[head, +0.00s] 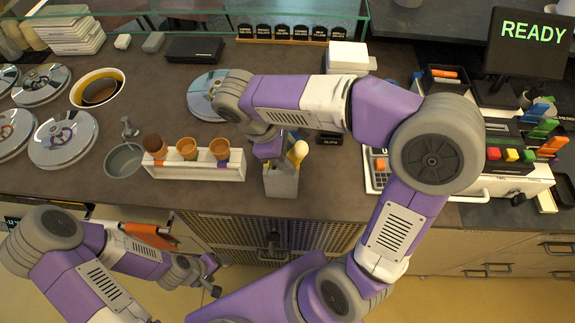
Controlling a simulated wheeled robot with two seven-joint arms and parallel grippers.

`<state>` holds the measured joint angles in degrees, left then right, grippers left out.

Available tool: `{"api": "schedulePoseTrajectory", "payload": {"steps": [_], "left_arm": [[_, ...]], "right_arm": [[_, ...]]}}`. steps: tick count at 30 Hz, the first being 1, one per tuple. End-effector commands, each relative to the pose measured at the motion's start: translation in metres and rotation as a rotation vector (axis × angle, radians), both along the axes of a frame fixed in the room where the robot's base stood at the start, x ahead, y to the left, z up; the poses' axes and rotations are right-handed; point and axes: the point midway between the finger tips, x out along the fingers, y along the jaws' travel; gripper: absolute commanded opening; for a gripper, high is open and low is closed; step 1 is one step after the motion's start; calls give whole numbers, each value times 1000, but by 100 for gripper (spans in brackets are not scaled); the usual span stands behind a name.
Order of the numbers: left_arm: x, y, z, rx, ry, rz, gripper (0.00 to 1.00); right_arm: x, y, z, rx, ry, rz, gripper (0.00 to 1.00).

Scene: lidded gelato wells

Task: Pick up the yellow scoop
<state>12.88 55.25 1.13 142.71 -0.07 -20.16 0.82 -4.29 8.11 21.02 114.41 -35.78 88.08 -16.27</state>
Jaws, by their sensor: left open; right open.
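The yellow scoop (298,152) stands in a grey square holder (281,184) near the counter's front edge; only its yellow upper end shows, and the rest is hidden inside the holder. My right gripper (272,150) is open, just left of the scoop and above the holder. Whether it touches the scoop cannot be told. My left gripper (213,281) is open and empty, low in front of the counter, well away from the scoop.
A white rack (195,171) with three cones and a grey pan (124,160) stand left of the holder. Several round metal lids (64,139) and an open well (97,88) lie further left. A register (515,175) stands at the right.

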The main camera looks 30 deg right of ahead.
Motion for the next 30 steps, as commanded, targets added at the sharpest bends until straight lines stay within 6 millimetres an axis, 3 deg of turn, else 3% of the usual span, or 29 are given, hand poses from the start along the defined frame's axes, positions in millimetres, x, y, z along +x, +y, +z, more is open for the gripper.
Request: {"api": "schedulePoseTrajectory", "payload": {"steps": [3, 11, 20, 30], "left_arm": [[0, 0, -4, 0, 0, 0, 80], [0, 0, -4, 0, 0, 0, 80], [0, 0, -5, 0, 0, 0, 80], [0, 0, -5, 0, 0, 0, 80]], "right_arm": [[-2, -5, -13, 0, 1, -1, 45], [-3, -6, -17, 0, 6, -1, 45], [-3, -7, -19, 0, 8, -3, 0], [-2, -8, -20, -1, 7, -5, 0]]}}
